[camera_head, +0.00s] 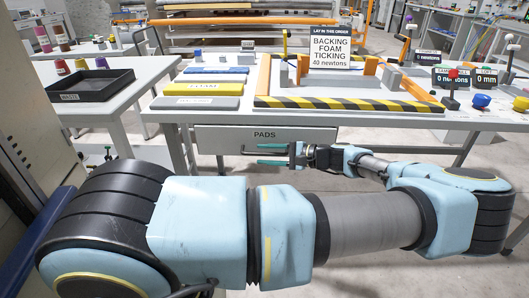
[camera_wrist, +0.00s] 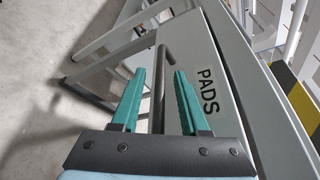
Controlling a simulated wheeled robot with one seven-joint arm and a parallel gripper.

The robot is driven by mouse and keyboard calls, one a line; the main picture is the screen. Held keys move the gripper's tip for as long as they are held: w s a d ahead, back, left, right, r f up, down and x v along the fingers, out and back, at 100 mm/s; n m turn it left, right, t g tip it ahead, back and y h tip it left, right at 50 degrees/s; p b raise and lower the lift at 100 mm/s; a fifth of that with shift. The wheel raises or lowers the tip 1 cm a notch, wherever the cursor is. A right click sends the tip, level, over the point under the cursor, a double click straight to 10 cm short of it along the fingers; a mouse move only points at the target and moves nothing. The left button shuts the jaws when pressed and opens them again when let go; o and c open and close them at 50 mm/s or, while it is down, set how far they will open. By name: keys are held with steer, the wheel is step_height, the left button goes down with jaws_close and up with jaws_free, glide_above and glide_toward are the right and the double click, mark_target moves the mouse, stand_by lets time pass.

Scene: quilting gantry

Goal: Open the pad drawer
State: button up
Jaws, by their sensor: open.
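The pad drawer (camera_head: 225,136) is a grey front labelled PADS under the front edge of the table. It looks shut. In the wrist view its front (camera_wrist: 226,100) runs along the right side of the fingers. Its dark bar handle (camera_wrist: 160,75) lies lengthwise between the fingers, with a bent end near the fingertips. In the head view part of the handle (camera_head: 244,150) shows left of the fingertips. My gripper (camera_head: 260,154) is open in front of the drawer, with green fingers pointing left. In the wrist view my gripper (camera_wrist: 160,92) has a finger either side of the bar. I cannot tell contact.
The table top above bears a yellow-and-black striped frame (camera_head: 350,105), blue, yellow and grey pads (camera_head: 197,103) and an order sign (camera_head: 330,47). A black tray (camera_head: 90,86) stands on the left table. Table legs (camera_head: 187,148) flank the drawer. Floor in front is clear.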

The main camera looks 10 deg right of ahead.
steer(key=shift+w+a+f, duration=0.1)
steer(key=shift+w+a, duration=0.05)
steer(key=shift+a, duration=0.1)
jaws_close()
stand_by(1.4)
